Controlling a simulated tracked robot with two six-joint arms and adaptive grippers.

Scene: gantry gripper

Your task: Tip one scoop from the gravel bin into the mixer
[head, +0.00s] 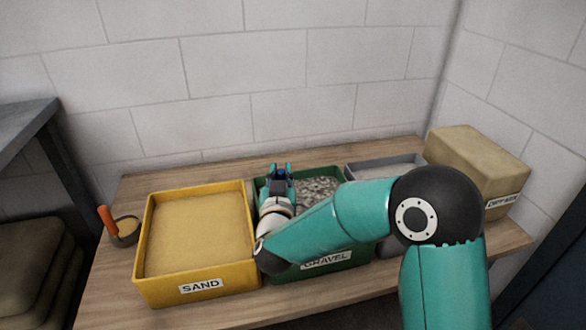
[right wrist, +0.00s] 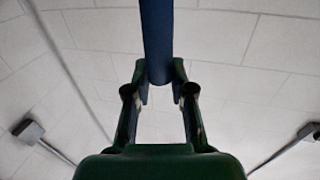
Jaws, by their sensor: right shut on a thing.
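The green gravel bin (head: 327,259), labelled GRAVEL, stands on the wooden table and holds grey gravel (head: 316,188). My right arm reaches across its front from the right. My right gripper (head: 281,173) is over the bin's left part. It is shut on a blue bar-like handle, which shows between the fingers in the right wrist view (right wrist: 157,40). The far end of this blue handle is out of sight, so I cannot tell whether it carries gravel. No mixer is in view. My left gripper is not in view.
A yellow sand bin (head: 198,287) stands left of the gravel bin. An orange-handled scoop (head: 107,219) lies left of it. A grey bin (head: 357,168) is partly hidden by my arm. A tan box (head: 478,162) stands at the right. A block wall is close behind the table.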

